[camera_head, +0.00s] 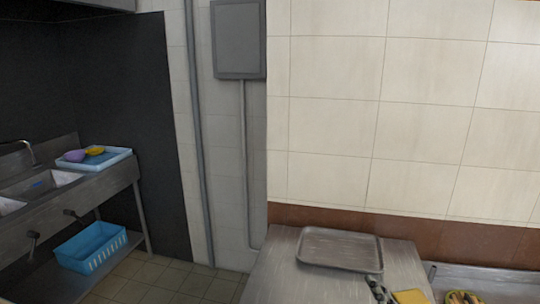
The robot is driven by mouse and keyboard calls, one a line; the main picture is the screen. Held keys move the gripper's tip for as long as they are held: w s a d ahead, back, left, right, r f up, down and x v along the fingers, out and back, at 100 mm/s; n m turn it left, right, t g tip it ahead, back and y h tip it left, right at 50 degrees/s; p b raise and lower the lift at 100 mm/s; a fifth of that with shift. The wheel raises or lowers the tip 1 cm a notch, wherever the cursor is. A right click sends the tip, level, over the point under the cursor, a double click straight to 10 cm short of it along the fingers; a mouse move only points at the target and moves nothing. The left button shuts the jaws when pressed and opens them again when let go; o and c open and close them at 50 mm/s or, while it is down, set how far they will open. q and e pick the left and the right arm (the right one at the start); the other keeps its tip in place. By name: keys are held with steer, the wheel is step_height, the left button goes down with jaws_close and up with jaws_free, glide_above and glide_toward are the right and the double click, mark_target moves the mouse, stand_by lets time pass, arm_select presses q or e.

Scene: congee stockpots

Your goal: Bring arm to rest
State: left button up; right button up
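Neither of my arms can be made out in the head view, and no gripper shows clearly. A small dark grey and black object (377,288) lies or reaches over the metal table at the bottom edge. It is too small and cut off to tell what it is.
A metal table (277,272) bears an empty grey tray (341,249) and a yellow cloth-like item (410,296). At left, a sink counter (105,182) holds a blue tray (116,160) with purple and yellow bowls. A blue basket (91,247) sits below. Tiled floor (172,282) is clear between.

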steer(key=s+d+f+m+g, duration=0.1)
steer(key=s+f, duration=0.1)
steer(key=f, duration=0.1)
steer(key=s+d+f+m+g+h, duration=0.1)
steer(key=s+f+m+g, duration=0.1)
steer(key=f, duration=0.1)
steer(key=s+d+f+m+g, duration=0.1)
steer(key=s+f, duration=0.1)
steer(key=f, duration=0.2)
steer(key=shift+s+g, duration=0.25)
steer(key=shift+g, duration=0.15)
steer(key=s+a+f+m+g+y, duration=0.15)
steer(key=s+f+g, duration=0.3)
steer(key=s, duration=0.45)
steer(key=s+d+f+m+g+h, duration=0.1)
steer(key=s+f+m+g, duration=0.25)
steer(key=s+f, duration=0.4)
steer(key=s+f+g, duration=0.1)
steer(key=s+f, duration=0.1)
steer(key=f, duration=1.1)
steer(key=s+f+g, duration=0.1)
steer(key=s+f, duration=0.2)
steer(key=f, duration=1.1)
steer(key=s+d+f+g, duration=0.1)
steer(key=s+d+f, duration=0.1)
steer(key=s+f, duration=1.2)
steer(key=shift+s+d+n, duration=0.15)
steer(key=shift+s+n, duration=0.15)
steer(key=shift+s, duration=0.55)
steer(key=shift+f, duration=0.1)
